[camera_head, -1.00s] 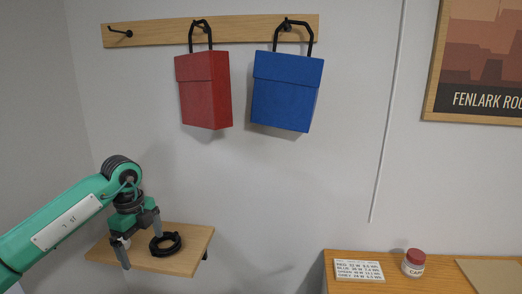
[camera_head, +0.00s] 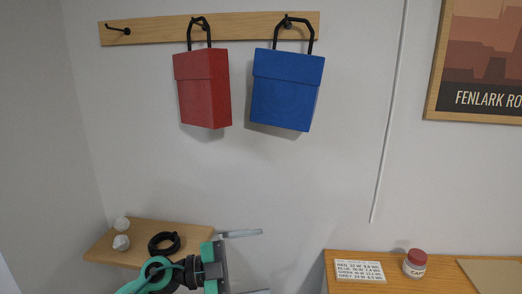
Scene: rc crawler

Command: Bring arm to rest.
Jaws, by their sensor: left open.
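My left gripper (camera_head: 242,263) is at the bottom centre of the head view, below and to the right of the small wooden shelf. Its two fingers are spread apart and point to the right, with nothing between them. The green wrist and arm partly cover the shelf's front area. My right gripper does not show.
A small wooden shelf (camera_head: 190,232) holds a black coil (camera_head: 164,243) and two white lumps (camera_head: 121,233). A red bag (camera_head: 202,90) and a blue bag (camera_head: 286,90) hang from a hook rail (camera_head: 160,29). A wooden table (camera_head: 430,284) holds a label card (camera_head: 360,271) and a red-lidded jar (camera_head: 415,263).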

